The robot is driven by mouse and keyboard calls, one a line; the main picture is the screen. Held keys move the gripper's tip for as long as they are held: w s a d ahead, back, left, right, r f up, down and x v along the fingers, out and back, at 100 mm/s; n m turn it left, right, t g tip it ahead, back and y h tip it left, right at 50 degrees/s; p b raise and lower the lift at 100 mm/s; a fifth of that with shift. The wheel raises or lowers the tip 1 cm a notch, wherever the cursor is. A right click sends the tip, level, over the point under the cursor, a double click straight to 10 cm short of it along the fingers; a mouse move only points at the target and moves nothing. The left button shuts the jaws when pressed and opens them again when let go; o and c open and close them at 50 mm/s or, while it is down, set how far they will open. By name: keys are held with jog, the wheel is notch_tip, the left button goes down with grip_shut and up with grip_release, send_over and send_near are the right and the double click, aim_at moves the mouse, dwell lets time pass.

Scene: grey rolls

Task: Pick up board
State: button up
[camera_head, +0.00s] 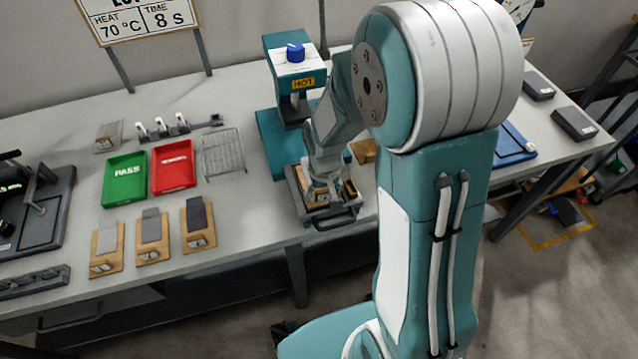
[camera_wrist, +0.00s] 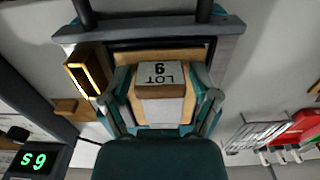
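My gripper (camera_wrist: 161,82) reaches down over a tray (camera_head: 336,219) at the front of the teal press, partly hidden by my arm in the head view. In the wrist view its two teal fingers stand spread, one on each side of a small wooden block (camera_wrist: 160,92) with a white "LOT" label. Narrow gaps seem to show, but contact at the tips is unclear. A pale grey plate (camera_wrist: 160,110) shows below the block, on a wooden board (camera_wrist: 127,58) in the dark-framed tray. Which piece is the task's board is not clear.
The teal press (camera_head: 295,70) with a "HOT" label stands behind the tray. A green PASS tray (camera_head: 125,180), a red tray (camera_head: 173,166) and a wire rack (camera_head: 222,153) lie left. Wooden holders (camera_head: 152,237) with grey pieces stand at the front edge. A lit wooden piece (camera_wrist: 90,72) sits beside the tray.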

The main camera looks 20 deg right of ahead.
jog(key=shift+a, duration=0.25)
jog(key=c, duration=0.5)
jog(key=shift+d+r, duration=0.1)
jog(key=shift+d, duration=0.2)
